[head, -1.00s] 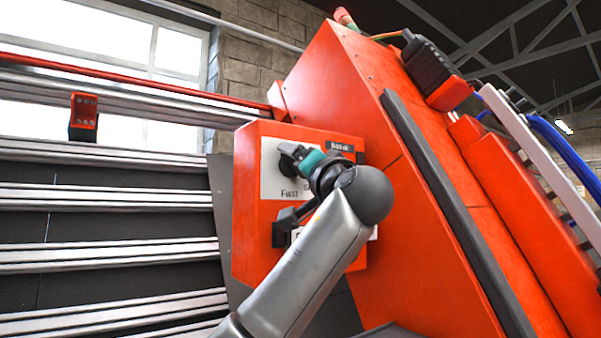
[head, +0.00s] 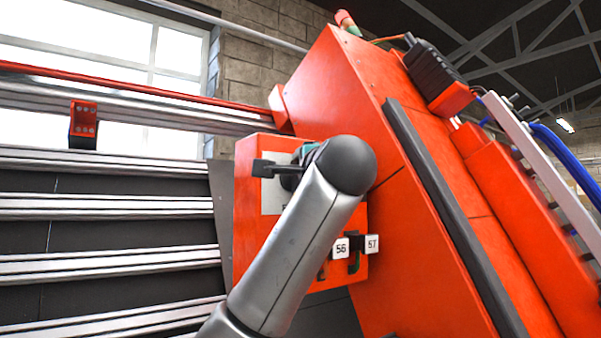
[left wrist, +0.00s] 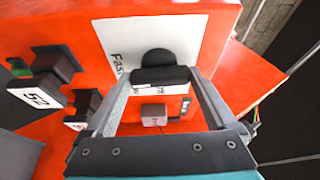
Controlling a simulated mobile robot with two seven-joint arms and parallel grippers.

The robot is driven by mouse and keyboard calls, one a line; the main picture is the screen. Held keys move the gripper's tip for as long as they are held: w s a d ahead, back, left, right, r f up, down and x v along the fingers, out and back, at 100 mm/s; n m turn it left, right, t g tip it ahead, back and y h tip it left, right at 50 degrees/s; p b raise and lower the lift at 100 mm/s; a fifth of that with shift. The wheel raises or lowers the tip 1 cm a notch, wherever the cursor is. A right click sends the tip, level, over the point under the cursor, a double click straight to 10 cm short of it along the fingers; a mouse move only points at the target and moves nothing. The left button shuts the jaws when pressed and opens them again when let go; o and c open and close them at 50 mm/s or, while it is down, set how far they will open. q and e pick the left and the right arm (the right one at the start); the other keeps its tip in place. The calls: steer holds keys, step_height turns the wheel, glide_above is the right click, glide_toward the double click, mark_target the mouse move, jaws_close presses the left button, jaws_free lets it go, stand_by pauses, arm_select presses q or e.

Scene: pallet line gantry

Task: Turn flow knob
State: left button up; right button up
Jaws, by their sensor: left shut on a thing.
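The flow knob is a black knob (left wrist: 158,68) on a white plate (left wrist: 118,42) printed "Fast", on the face of an orange control box (head: 245,225). My left gripper (left wrist: 160,82) is shut on the knob, with one finger on each side of it in the left wrist view. In the head view my left gripper (head: 285,170) is at the upper part of the box, and my forearm and wrist hide most of the plate and knob. The right gripper is in neither view.
Below the knob on the same box sit black parts with white tags, 56 (head: 340,247) and 57 (head: 372,244). A large orange slanted housing (head: 430,250) stands right of the box. Metal rails (head: 110,210) run along the left.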

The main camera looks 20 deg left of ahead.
arm_select(q)
steer(key=shift+m, duration=0.5)
steer(key=o, duration=1.1)
steer(key=shift+c, duration=0.2)
steer(key=b+v, duration=0.6)
steer(key=v, duration=0.9)
steer(key=shift+s+d+r, duration=0.1)
steer(key=shift+s, duration=0.1)
